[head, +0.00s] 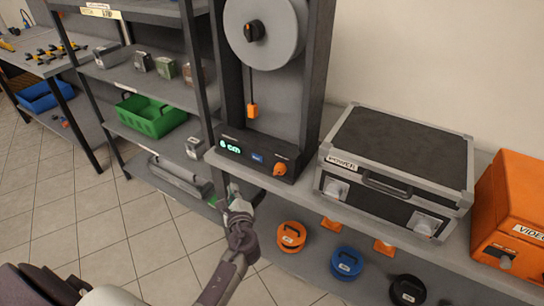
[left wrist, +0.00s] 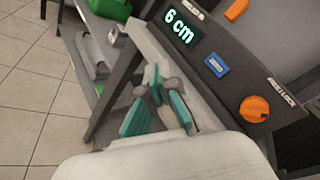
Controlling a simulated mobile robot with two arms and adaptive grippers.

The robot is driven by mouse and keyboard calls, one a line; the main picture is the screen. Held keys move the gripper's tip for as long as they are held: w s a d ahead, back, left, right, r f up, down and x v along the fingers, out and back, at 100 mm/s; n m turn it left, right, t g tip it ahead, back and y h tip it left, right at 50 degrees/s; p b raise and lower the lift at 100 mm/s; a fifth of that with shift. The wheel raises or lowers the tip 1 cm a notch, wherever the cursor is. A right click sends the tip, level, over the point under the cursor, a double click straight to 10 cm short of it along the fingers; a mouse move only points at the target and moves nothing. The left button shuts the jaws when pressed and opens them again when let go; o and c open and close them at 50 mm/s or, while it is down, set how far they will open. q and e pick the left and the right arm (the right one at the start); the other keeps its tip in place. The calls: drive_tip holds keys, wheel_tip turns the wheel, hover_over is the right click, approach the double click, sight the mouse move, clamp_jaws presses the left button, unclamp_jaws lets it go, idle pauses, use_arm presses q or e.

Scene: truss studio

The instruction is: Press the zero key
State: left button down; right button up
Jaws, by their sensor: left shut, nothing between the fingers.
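The zero key is a small blue key (head: 257,158) with white lettering on the dark front panel (head: 236,158) of the tall measuring unit. It also shows in the left wrist view (left wrist: 216,65), between the green display and an orange knob. The display (left wrist: 182,27) reads 6 cm. My left gripper (head: 234,188) is shut and empty, below and to the left of the panel in the head view. In the left wrist view its teal fingertips (left wrist: 155,82) are close together, left of the blue key and apart from it. My right gripper is not in view.
The orange knob (head: 279,169) sits right of the key. A black POWER case (head: 398,150) and an orange VIDEO case (head: 515,215) stand on the bench to the right. A dark shelf post (head: 203,80) rises at left. Reels lie on the shelf below.

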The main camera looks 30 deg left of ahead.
sight(257, 158)
use_arm(q)
drive_tip(key=shift+w+r+y, duration=0.15)
drive_tip(key=shift+w+r, duration=0.05)
drive_tip(key=shift+r, duration=0.45)
drive_tip(key=shift+w+r+y, duration=0.15)
drive_tip(key=shift+w+r, duration=0.05)
drive_tip(key=shift+r, duration=0.4)
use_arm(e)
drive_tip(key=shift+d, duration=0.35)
use_arm(q)
drive_tip(key=shift+w+d+f+b, duration=0.15)
drive_tip(key=shift+w+b, duration=0.7)
drive_tip(key=shift+w, duration=1.35)
drive_tip(key=shift+w+d+r+b, duration=0.2)
drive_tip(key=shift+w+b, duration=0.6)
drive_tip(key=shift+w, duration=1.4)
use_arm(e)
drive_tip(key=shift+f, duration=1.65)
use_arm(q)
drive_tip(key=shift+d, duration=0.1)
drive_tip(key=shift+w, duration=0.4)
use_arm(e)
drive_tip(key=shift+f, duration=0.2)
